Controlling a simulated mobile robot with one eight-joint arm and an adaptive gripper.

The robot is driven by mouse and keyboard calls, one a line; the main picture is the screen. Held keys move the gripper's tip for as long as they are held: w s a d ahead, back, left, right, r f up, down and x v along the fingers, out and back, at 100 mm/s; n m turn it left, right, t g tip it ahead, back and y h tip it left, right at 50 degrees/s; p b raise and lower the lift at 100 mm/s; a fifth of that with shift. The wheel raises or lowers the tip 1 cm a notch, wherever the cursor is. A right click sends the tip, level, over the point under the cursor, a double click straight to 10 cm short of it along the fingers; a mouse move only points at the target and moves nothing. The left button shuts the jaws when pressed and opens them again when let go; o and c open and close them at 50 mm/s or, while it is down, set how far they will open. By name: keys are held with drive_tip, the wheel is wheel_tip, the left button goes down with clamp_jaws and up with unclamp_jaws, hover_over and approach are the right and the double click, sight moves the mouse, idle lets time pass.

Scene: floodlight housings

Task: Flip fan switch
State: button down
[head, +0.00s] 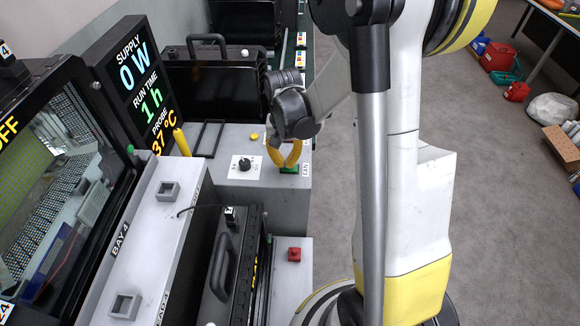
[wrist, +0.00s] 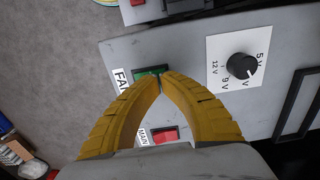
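The green fan switch (wrist: 148,72) sits beside its FAN label (wrist: 121,82) on the grey console. In the head view the green switch (head: 289,170) shows just under the fingertips. My gripper (wrist: 160,82) has yellow fingers with the tips together and nothing visible between them. In the head view my gripper (head: 287,165) points down at the switch. The tips overlap the switch's edge in the wrist view; I cannot tell whether they touch it. Part of the switch is hidden behind the fingers.
A red switch (wrist: 165,134) with a MAIN label is between the fingers in the wrist view. A black voltage knob (head: 245,164) stands left of the fan switch. A red button (head: 294,254) is on a nearer box. A black floodlight housing (head: 227,265) stands nearer too.

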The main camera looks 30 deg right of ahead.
drive_tip(key=shift+f+b, duration=0.35)
drive_tip(key=shift+f, duration=0.1)
idle(0.3)
drive_tip(key=shift+r+p, duration=2.55)
drive_tip(key=shift+r, duration=1)
drive_tip(key=s+a+r+n+t, duration=0.3)
drive_tip(key=s+a+r, duration=0.2)
drive_tip(key=s+r, duration=0.1)
drive_tip(key=s+a+r+n+t+b, duration=0.1)
drive_tip(key=s+a+r+n+t, duration=0.2)
drive_tip(key=s+r, duration=0.4)
drive_tip(key=shift+a+r+n+t, duration=0.4)
drive_tip(key=shift+a+r+t, duration=0.1)
drive_tip(key=shift+a+r, duration=0.4)
drive_tip(key=shift+f, duration=0.1)
